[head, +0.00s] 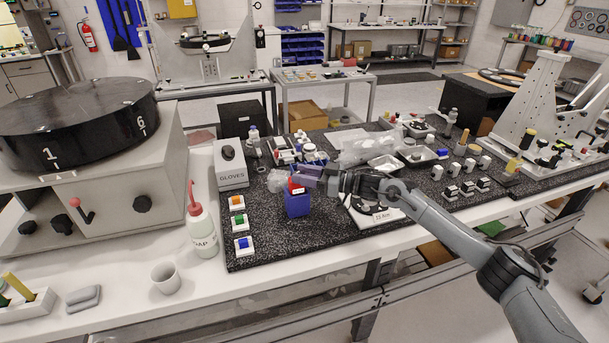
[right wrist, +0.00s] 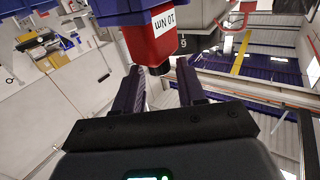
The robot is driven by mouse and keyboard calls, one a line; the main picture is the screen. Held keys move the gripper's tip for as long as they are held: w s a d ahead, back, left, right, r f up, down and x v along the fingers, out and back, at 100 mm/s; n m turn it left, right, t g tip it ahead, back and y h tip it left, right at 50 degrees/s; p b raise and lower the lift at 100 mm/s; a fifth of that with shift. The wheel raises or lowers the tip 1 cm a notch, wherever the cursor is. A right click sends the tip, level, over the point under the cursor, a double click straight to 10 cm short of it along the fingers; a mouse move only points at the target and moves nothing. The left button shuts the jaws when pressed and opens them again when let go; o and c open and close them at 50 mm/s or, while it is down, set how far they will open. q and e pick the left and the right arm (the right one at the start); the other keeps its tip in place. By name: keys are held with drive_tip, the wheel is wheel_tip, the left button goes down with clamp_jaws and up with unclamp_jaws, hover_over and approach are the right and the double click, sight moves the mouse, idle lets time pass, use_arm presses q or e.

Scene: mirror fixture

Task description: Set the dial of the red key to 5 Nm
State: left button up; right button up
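The red key (head: 295,187) stands upright in a blue holder (head: 297,205) near the front of the speckled black mat. In the right wrist view the red key (right wrist: 150,42) shows as a red block with a white label reading "10 Nm" and a black tip. Its blue holder (right wrist: 115,10) is partly cut off there. My right gripper (head: 306,176) reaches in from the right, just beside the top of the key. In the right wrist view its two fingers (right wrist: 160,92) are apart, with nothing between them, and the black tip points toward the gap. My left gripper is not in view.
White blocks with orange, green and blue inserts (head: 237,224) line the mat's left edge. A grey GLOVES box (head: 231,167) and a red-nozzled bottle (head: 201,228) stand to the left. The mat's front (head: 320,240) is clear.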

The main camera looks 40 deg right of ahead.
clamp_jaws()
drive_tip(key=shift+w+d+n+g+y+b, duration=0.15)
drive_tip(key=shift+n+g+y+b, duration=0.2)
drive_tip(key=shift+n+g+y, duration=0.35)
drive_tip(key=shift+w+d+n+g+y+b, duration=0.1)
drive_tip(key=shift+n+g+y+b, duration=0.35)
drive_tip(key=shift+y+b, duration=0.3)
drive_tip(key=n+g+y+b, duration=0.1)
drive_tip(key=b, duration=0.1)
drive_tip(key=n+g+y+b, duration=0.1)
drive_tip(key=g+b, duration=0.1)
drive_tip(key=shift+w+d+f+n, duration=0.1)
drive_tip(key=shift+w+f+n, duration=0.05)
drive_tip(key=shift+n, duration=0.1)
drive_tip(key=shift+g+y+b, duration=0.25)
drive_tip(key=shift+y+b, duration=0.1)
drive_tip(key=shift+b, duration=0.25)
drive_tip(key=shift+r, duration=0.2)
